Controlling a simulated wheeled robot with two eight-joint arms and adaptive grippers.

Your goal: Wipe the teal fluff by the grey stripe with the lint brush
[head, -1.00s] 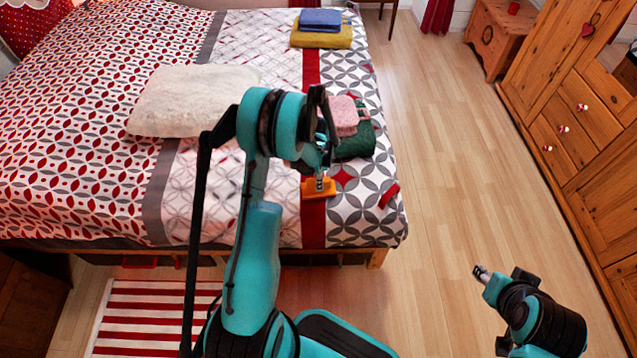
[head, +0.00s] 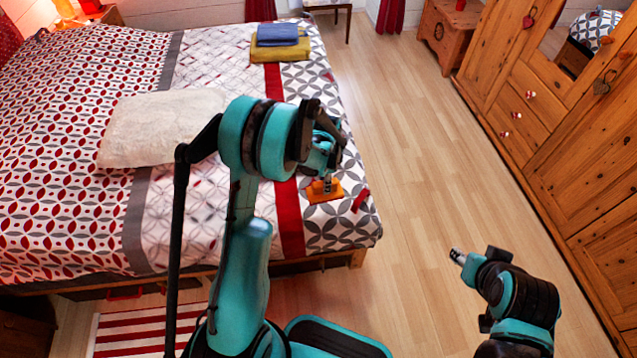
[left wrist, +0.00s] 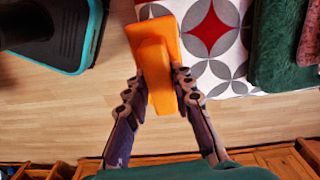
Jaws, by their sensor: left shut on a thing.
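My left gripper (head: 327,176) is shut on the orange lint brush (head: 324,193), over the front right part of the bed. In the left wrist view the orange brush (left wrist: 156,62) lies between the two dark fingers, over the bed's edge. Whether it touches the cover I cannot tell. The grey stripe (head: 134,225) runs along the bed cover, left of my left arm. I cannot make out any teal fluff; my arm hides part of the cover. My right gripper (head: 458,257) is over the floor at the lower right, too small to read.
A cream blanket (head: 160,125) lies across the grey stripe. Blue (head: 278,34) and mustard (head: 282,50) folded cloths lie at the far side. Green (left wrist: 284,45) and pink (left wrist: 309,40) cloths show in the wrist view. A wooden wardrobe (head: 560,130) stands right; floor between is clear.

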